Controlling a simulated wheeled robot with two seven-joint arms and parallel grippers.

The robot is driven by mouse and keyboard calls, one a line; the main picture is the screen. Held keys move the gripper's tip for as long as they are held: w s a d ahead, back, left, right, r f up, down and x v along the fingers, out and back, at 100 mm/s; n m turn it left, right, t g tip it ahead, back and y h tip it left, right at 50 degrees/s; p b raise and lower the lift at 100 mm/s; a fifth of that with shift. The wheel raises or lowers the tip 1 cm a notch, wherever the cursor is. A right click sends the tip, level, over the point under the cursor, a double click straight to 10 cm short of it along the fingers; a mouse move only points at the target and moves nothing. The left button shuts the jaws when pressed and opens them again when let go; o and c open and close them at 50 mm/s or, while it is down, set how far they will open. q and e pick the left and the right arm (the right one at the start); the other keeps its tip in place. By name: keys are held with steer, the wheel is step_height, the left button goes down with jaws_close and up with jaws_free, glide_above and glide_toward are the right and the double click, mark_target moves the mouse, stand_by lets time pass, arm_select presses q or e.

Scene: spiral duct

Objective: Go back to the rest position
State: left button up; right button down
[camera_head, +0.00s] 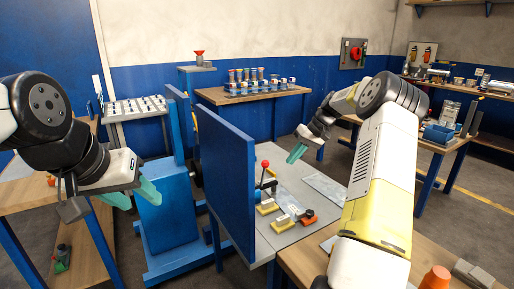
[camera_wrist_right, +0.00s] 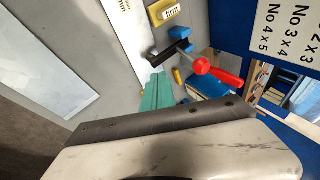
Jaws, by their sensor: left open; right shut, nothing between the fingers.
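My left gripper (camera_head: 137,198) hangs at the left in the head view. Its two teal fingers are apart and empty, in front of a blue cabinet (camera_head: 165,212). My right gripper (camera_head: 294,155) is in the middle of the head view, above the far part of a grey worktable (camera_head: 292,188). Its teal fingers are shut together with nothing between them. They also show in the right wrist view (camera_wrist_right: 157,95), close to a clamp with a red handle (camera_wrist_right: 217,72) in the picture.
An upright blue panel (camera_head: 226,180) stands between my grippers. A red-knobbed lever (camera_head: 265,166) and yellow-based blocks (camera_head: 268,206) sit on the worktable. A wooden table with an orange cup (camera_head: 436,278) is at lower right. Open floor lies behind the worktable.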

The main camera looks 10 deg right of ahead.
steer(key=s+a+r+t+h, duration=0.1)
steer(key=s+a+r+h, duration=0.3)
steer(key=s+a+r, duration=0.9)
steer(key=s+a+r+m+t, duration=0.1)
steer(key=s+a+t, duration=0.1)
steer(key=s, duration=2.2)
steer(key=shift+r+t, duration=0.3)
steer(key=shift+t, duration=0.5)
steer(key=shift+s, duration=0.1)
